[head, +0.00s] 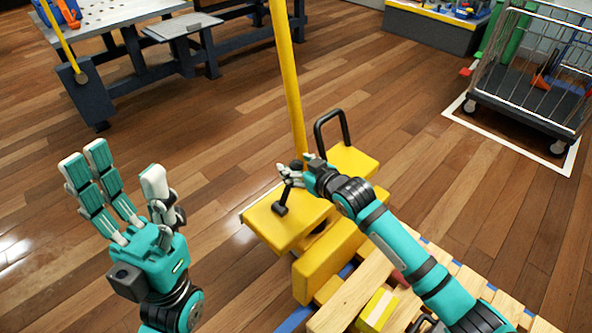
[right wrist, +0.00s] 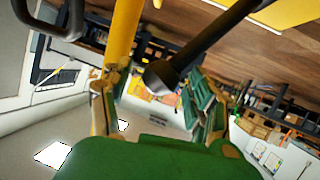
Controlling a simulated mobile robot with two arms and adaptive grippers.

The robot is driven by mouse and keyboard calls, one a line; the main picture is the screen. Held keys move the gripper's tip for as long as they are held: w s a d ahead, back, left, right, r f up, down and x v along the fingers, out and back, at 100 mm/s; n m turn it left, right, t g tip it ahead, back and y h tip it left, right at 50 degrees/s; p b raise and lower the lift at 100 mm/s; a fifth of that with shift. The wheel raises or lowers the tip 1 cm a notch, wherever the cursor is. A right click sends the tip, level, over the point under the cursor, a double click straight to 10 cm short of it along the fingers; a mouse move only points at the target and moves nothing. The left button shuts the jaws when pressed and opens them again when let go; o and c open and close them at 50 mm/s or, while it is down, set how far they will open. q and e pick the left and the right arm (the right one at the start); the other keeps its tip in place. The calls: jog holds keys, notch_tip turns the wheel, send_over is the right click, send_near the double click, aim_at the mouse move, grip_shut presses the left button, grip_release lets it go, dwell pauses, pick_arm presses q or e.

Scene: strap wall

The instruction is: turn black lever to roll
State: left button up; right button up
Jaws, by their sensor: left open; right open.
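The black lever (head: 281,208) stands up from the top of a yellow strapping machine (head: 286,226) at the foot of a yellow pole (head: 289,85). My right gripper (head: 292,172) is at the lever's upper end, and its fingers partly hide it. In the right wrist view the lever (right wrist: 208,42) comes down from the upper right, and its round black end appears between my open fingers (right wrist: 155,100). I cannot tell whether they touch. My left gripper (head: 118,180) is open and empty, fingers up, over the floor to the left of the machine.
A black loop handle (head: 333,118) rises at the machine's back. A wooden pallet (head: 345,300) with a yellow box (head: 376,310) lies in front. A wire cage cart (head: 530,75) stands at the back right and a workbench (head: 110,20) at the back left. The floor between is clear.

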jog(key=shift+w+a+f, duration=0.15)
jog(key=shift+w+a, duration=0.1)
jog(key=shift+w, duration=0.1)
